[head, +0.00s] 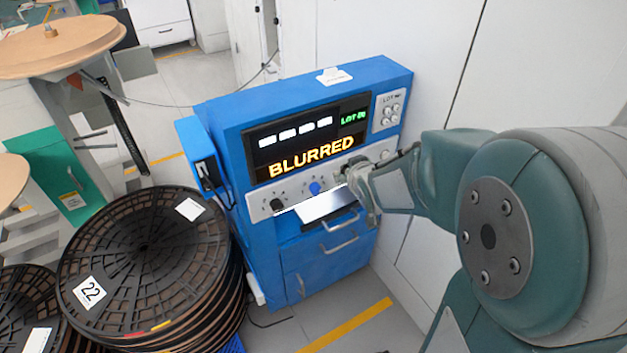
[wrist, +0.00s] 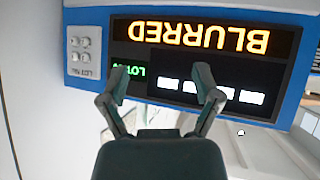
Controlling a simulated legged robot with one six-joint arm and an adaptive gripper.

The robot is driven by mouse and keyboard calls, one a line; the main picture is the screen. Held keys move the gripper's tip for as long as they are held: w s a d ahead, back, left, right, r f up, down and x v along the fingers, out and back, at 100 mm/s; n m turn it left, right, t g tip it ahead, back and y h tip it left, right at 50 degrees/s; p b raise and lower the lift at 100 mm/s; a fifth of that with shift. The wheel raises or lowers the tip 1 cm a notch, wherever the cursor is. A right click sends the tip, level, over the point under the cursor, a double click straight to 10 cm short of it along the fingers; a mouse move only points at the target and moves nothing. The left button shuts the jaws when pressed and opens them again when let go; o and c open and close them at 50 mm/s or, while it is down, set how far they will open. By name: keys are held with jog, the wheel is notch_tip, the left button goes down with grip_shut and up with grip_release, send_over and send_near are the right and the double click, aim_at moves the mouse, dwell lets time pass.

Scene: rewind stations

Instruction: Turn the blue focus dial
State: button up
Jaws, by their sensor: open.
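The blue focus dial (head: 315,188) is a small round knob on the light control strip of the blue machine (head: 290,265), below the lit orange word BLURRED. My gripper (head: 358,180) is in front of the strip, a little to the right of the dial and apart from it in the picture. In the wrist view my gripper (wrist: 161,80) is open with nothing between its fingers. That view is upside down and shows the display (wrist: 200,40) and the LOT button panel (wrist: 83,52). The blue dial does not show in the wrist view.
A black knob (head: 277,204) sits left of the dial on the same strip. A bright tilted plate (head: 322,206) juts out below. Stacked black reels (head: 145,262) stand at the left. A white wall (head: 425,50) is close behind on the right.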

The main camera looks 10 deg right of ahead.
jog(key=w+f+n+t+y, duration=0.1)
jog(key=w+f+t+y, duration=0.3)
jog(key=f, duration=0.6)
jog(key=t+y, duration=0.2)
send_near(318, 192)
jog(key=x, duration=1)
jog(key=shift+w+f, duration=0.1)
jog(key=shift+w, duration=0.15)
grip_shut()
